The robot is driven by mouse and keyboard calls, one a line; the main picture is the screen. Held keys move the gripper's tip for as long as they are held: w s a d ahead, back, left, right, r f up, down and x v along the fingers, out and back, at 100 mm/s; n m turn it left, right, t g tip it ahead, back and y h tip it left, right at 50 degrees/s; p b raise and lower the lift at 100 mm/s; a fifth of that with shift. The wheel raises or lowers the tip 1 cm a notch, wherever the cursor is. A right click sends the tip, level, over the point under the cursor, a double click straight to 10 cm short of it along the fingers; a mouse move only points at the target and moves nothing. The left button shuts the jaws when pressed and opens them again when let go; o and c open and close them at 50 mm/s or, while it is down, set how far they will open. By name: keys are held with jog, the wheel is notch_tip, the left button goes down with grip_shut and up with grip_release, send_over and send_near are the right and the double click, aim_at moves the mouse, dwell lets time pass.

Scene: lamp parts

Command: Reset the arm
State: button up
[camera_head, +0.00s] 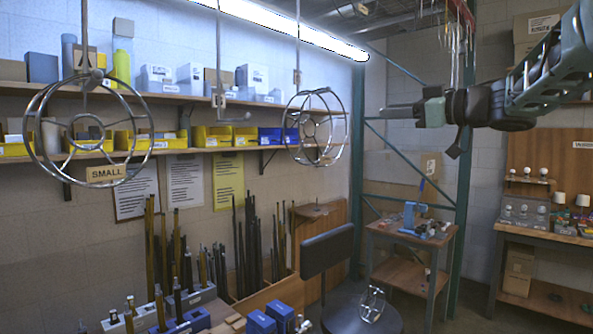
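My gripper (402,111) is at the upper right, at the end of my arm, which reaches in from the right edge and points left. It is seen from the side, high in the air, with nothing visible in it. From this angle its fingers overlap, so whether they are open or shut does not show.
Two wire lamp frames hang at the left (37,128) and centre (291,127). Shelves with yellow bins (215,136) line the wall. A workbench (540,238) stands right.

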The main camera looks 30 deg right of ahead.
jog(key=w+a+f+m+g+h, duration=0.1)
jog(key=w+f+m+h, duration=0.25)
jog(key=f, duration=0.55)
jog(key=w+a+f+m+g+h, duration=0.1)
jog(key=w+a+f+m+h, duration=0.2)
jog(key=f, duration=0.6)
jog(key=s+a+f+m+g+h, duration=0.1)
jog(key=s+a+f+g, duration=0.25)
jog(key=f, duration=0.45)
jog(key=s+a+f+m+g, duration=0.1)
jog(key=s+a+f+g, duration=0.2)
jog(key=f, duration=0.4)
jog(key=s+a+f+n+g+y, duration=0.2)
jog(key=s+a+f+g, duration=0.45)
jog(key=s+f, duration=0.5)
jog(key=s+a+n+g+b, duration=0.2)
jog(key=s+a+n+b, duration=0.2)
jog(key=s+a, duration=1)
jog(key=a+n, duration=0.2)
jog(key=a, duration=0.1)
jog(key=shift+a+n+b, duration=0.25)
jog(key=shift+n+b, duration=0.1)
